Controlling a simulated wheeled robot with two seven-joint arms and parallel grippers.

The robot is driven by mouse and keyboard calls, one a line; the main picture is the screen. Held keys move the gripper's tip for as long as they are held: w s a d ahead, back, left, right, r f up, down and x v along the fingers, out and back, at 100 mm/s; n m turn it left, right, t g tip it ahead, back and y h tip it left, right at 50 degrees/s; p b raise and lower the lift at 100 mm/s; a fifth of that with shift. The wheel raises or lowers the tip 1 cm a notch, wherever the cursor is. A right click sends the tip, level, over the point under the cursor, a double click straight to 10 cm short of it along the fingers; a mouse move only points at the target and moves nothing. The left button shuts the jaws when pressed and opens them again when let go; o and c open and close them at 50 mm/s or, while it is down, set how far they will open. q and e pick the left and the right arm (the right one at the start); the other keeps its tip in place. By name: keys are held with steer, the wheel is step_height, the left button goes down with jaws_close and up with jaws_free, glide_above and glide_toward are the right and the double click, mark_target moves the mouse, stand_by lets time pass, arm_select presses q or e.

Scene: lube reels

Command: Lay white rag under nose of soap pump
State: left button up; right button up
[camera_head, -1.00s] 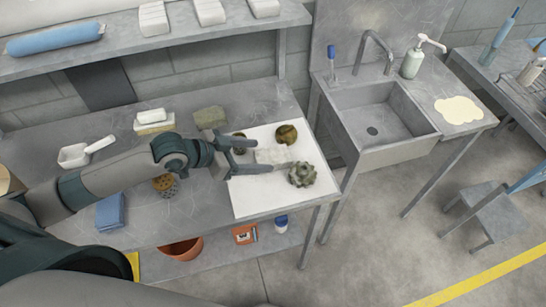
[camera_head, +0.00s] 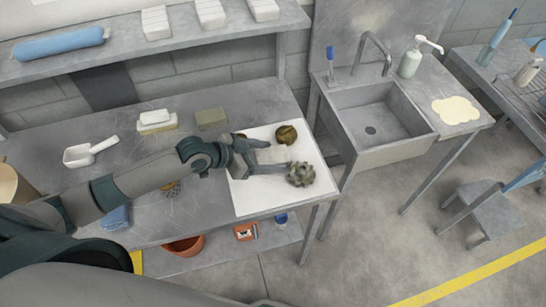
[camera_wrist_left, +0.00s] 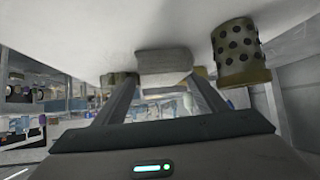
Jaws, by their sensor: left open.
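The white rag (camera_head: 272,155) is a pale folded cloth on a white sheet (camera_head: 250,203) at the bench's right end. My left gripper (camera_head: 270,156) is open, with a finger on either side of the rag in the head view. In the left wrist view the rag (camera_wrist_left: 165,62) shows as a grey block between and beyond the fingers; contact cannot be told. The soap pump (camera_head: 410,64) is a pale green bottle with a white head at the sink's back right. My right gripper is not in view.
A dark round part (camera_head: 286,135) and a gear-like part (camera_head: 300,174) lie close to the rag. The sink basin (camera_head: 375,120) and its tap (camera_head: 378,45) stand between bench and pump. A cream flat patch (camera_head: 456,110) lies on the right counter.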

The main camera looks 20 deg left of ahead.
arm_select(q)
steer(key=c, duration=0.8)
steer(key=shift+c, duration=0.3)
